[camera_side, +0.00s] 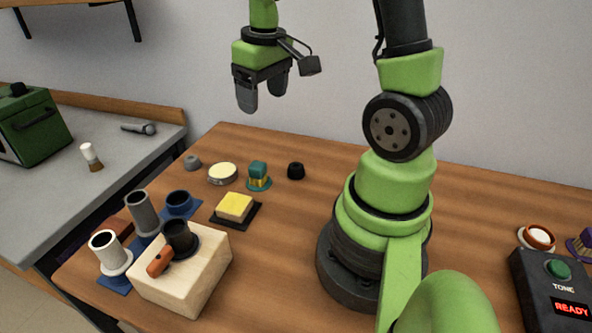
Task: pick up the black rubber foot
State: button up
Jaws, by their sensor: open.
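The black rubber foot (296,171), a small dark round piece, sits on the wooden table towards the back. It stands upright, just right of a teal and yellow part, with a small gap between them. My gripper (262,100) is in the air above the table's back part, up and to the left of the foot in the picture. Its two grey fingers point down and are apart, with nothing between them. It is well clear of the foot, and nothing hides the foot.
Near the foot are the teal and yellow part (259,176), a cream round piece (222,174), a grey piece (192,162) and a yellow block (235,206). A wooden block (190,280) and several tubes stand front left. A black tone box (556,290) is at right.

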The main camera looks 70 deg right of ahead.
jog(key=s+d+f+g, duration=0.2)
jog(key=d+f, duration=0.4)
jog(key=f, duration=0.3)
jog(key=n, duration=0.1)
send_over(296, 165)
jog(key=shift+g+y, duration=0.3)
jog(key=shift+y, duration=0.1)
jog(key=f, duration=0.5)
jog(key=shift+w+a, duration=0.3)
jog(key=shift+s+d+f, duration=0.1)
jog(key=shift+s+f, duration=0.05)
jog(key=shift+f, duration=1.35)
jog(key=shift+s+d+f, duration=0.1)
jog(key=shift+s+f, duration=0.05)
jog(key=shift+f, duration=1.35)
jog(key=c, duration=1)
